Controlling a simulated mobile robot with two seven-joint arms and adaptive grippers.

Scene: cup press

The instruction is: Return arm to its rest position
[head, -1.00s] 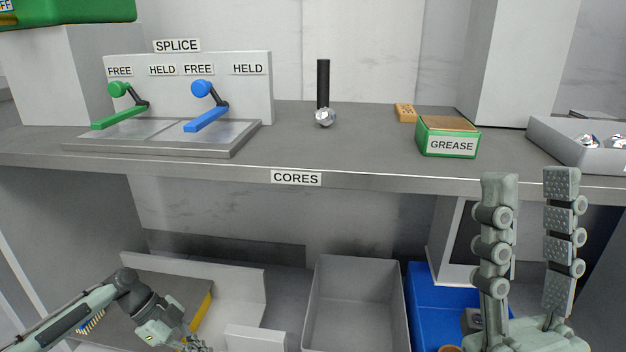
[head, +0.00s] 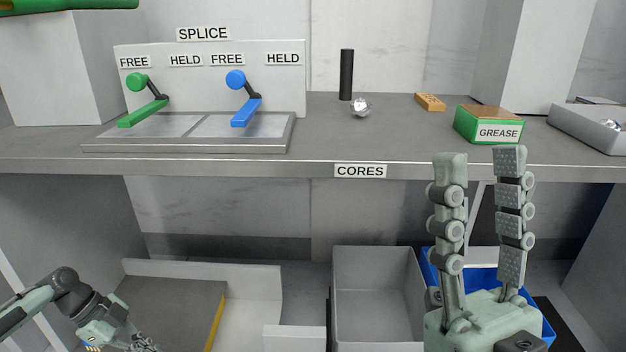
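My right gripper (head: 480,157) points up in front of the shelf's front edge at the right of the head view. Its two fingers stand apart with nothing between them, so it is open and empty. My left gripper (head: 142,340) is low at the left, above the lower level, and is partly cut off by the bottom edge. Its fingers are too small and cropped to tell whether they are open or shut.
The shelf edge (head: 250,164) runs across the view. On the shelf are the splice board (head: 207,94) with green (head: 143,113) and blue (head: 245,112) levers, a black cylinder (head: 346,75), a silver piece (head: 361,107) and a grease box (head: 490,124). Below stand grey (head: 380,290) and blue (head: 547,325) bins.

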